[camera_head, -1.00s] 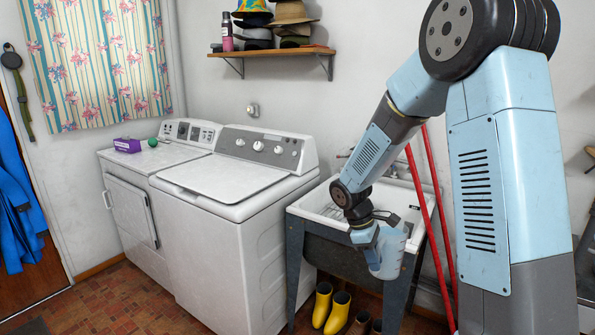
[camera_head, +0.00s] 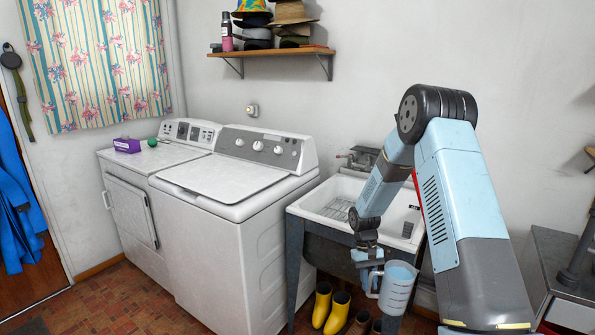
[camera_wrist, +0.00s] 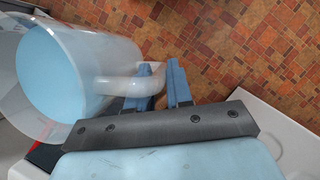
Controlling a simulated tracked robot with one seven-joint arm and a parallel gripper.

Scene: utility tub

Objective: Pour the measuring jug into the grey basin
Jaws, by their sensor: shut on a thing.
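The measuring jug (camera_head: 398,289) is translucent, with pale blue liquid inside. It looks about upright in front of the tub's front edge. My gripper (camera_head: 374,281) is shut on its handle. In the wrist view the jug (camera_wrist: 75,85) fills the left side, with its handle (camera_wrist: 118,86) reaching to my gripper's fingers (camera_wrist: 158,85). The basin (camera_head: 312,219) is a utility tub with a white inside and rim and a dark grey front and legs. Its right part is partly hidden behind my arm.
A wire rack (camera_head: 338,208) lies in the tub, below a tap (camera_head: 358,158) at the back. A white washer (camera_head: 235,180) stands close on the left. Yellow boots (camera_head: 337,313) stand on the floor below. A grey cabinet (camera_head: 555,262) is at the right.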

